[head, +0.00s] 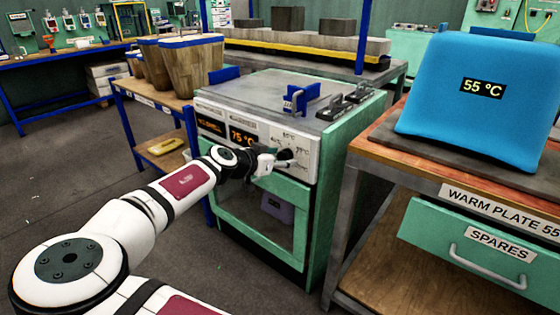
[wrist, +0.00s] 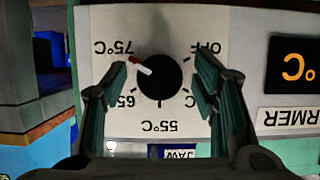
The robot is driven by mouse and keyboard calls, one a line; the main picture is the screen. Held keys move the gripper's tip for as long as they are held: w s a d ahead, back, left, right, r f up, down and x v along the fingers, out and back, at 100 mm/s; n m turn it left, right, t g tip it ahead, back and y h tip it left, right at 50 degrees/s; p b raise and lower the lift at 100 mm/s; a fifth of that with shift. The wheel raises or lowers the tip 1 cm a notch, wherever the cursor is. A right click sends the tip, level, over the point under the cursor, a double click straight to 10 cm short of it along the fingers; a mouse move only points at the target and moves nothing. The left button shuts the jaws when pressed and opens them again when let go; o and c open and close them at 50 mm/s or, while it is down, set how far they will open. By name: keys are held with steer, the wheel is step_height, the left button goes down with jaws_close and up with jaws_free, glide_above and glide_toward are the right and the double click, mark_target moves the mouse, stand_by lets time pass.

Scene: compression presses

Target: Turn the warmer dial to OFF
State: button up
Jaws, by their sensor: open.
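The warmer (head: 330,135) is a green cabinet with a light front panel and a display (head: 241,135) reading 75 °C. Its black round dial (wrist: 160,82) has a white pointer with a red tip, turned to the 75°C mark in the wrist view, where the labels appear upside down. The OFF mark (wrist: 208,47) is at the dial's upper right there. My gripper (wrist: 162,73) is open, with one finger on each side of the dial and gaps visible between. In the head view my gripper (head: 275,160) is at the panel and partly hides the dial.
A blue block (head: 460,130) reading 55 °C stands on the warm plate bench at right. Wooden buckets (head: 192,68) stand on the shelf at left. A blue bracket (head: 302,98) and dark clamps sit on the warmer's top. A window below the panel shows a dark block (head: 277,207).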

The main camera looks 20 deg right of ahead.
steer(key=c, duration=1.2)
steer(key=shift+o, duration=0.2)
